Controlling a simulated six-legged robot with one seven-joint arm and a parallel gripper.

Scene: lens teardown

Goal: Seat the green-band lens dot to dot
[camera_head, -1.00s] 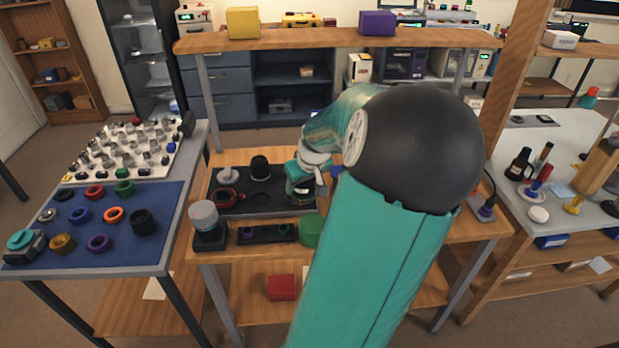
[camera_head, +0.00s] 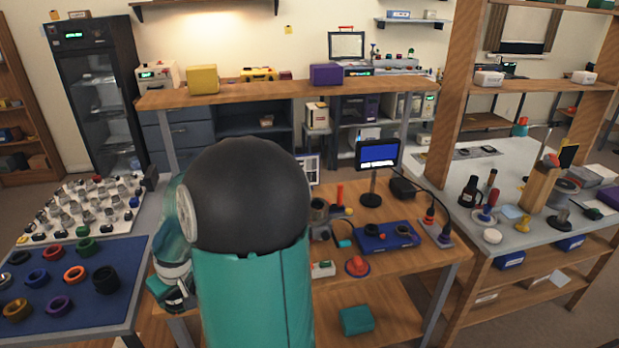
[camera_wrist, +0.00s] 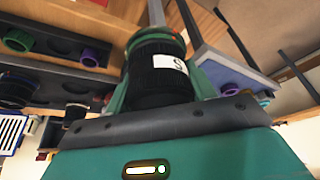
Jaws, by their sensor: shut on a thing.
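My gripper (camera_wrist: 160,52) is shut on a black ribbed lens barrel (camera_wrist: 150,82) with a white label in the wrist view. A small red-orange patch shows near the barrel's far end. In the head view my gripper (camera_head: 174,292) is low at the left, beside my large arm link and between the blue mat and the middle bench. What it holds there is mostly hidden. My arm covers the left part of the middle bench.
A blue mat (camera_head: 128,262) with coloured rings lies on the left table. A monitor (camera_head: 378,155), blue device (camera_head: 387,237) and red button (camera_head: 357,266) stand on the middle bench. The wrist view shows a dark holder with a green piece (camera_wrist: 18,40) and a purple piece (camera_wrist: 91,57).

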